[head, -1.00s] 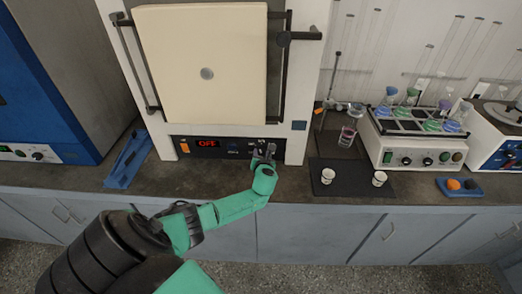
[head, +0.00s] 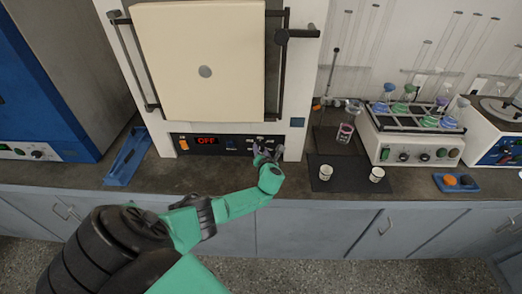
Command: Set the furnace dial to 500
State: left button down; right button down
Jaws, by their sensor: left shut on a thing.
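The furnace (head: 311,60) stands at the back of the counter with its cream door (head: 200,70) facing me. Its black control panel (head: 228,142) runs below the door, and the red display (head: 206,140) reads OFF. My left gripper (head: 264,153) is at the right part of this panel, shut on the dial. The gripper covers the dial, so its setting cannot be read. My right gripper is not in view.
To the right are a dark mat (head: 345,178) with two small cups, a clamp stand (head: 329,88), and a shaker with flasks (head: 418,140). The counter's front strip is mostly clear.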

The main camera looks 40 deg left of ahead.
pick_arm(q)
jog(key=shift+c, duration=1.9)
grip_release()
jog(key=shift+s+d+r, duration=0.1)
jog(key=shift+s+d, duration=0.05)
jog(key=p+v, duration=0.2)
jog(key=v, duration=1.2)
jog(key=shift+p, duration=0.3)
